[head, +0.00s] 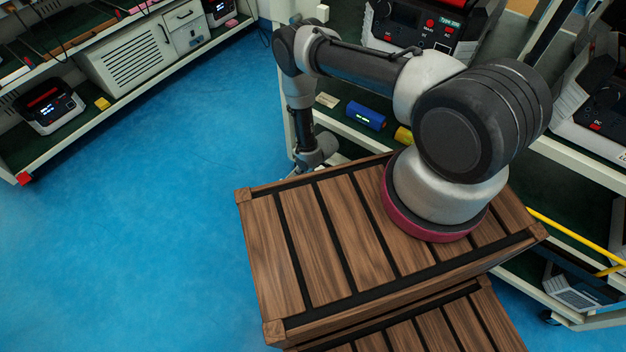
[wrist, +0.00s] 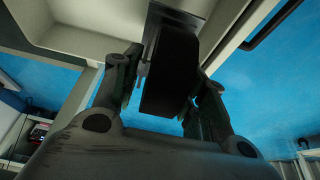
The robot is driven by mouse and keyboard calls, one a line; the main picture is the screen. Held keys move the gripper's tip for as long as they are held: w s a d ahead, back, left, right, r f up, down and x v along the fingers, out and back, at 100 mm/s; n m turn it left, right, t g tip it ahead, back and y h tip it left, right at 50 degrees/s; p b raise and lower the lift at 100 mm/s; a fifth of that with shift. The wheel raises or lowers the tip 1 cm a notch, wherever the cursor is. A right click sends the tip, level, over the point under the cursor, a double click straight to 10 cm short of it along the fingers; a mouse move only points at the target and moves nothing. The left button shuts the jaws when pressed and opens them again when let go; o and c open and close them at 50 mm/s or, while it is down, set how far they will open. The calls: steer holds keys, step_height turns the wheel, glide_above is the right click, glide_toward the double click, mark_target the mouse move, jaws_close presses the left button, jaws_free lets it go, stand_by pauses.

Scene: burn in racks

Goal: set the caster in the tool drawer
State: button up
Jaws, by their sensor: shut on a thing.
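My gripper (wrist: 165,85) is shut on the caster (wrist: 172,72), a thick black wheel that stands between the two fingers in the wrist view. A grey piece shows above the wheel. In the head view my gripper (head: 312,163) hangs low beyond the far left edge of the wooden crate, and the caster is hidden there. A pale, shallow recessed surface (wrist: 85,25) lies beyond the left finger in the wrist view; I cannot tell whether it is the tool drawer. No drawer is clearly recognisable in the head view.
The slatted wooden crate (head: 330,245) is below my arm. A shelf rack with a blue item (head: 366,115) stands behind it. Another rack at the upper left holds a white cabinet (head: 130,60) and a device (head: 48,107). Blue floor (head: 150,200) is clear between them.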

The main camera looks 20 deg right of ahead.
steer(key=shift+f, duration=3.1)
steer(key=shift+f, duration=0.15)
steer(key=o, duration=1.2)
steer(key=shift+o, duration=0.2)
steer(key=v, duration=1.2)
steer(key=shift+r, duration=0.2)
steer(key=shift+w, duration=0.1)
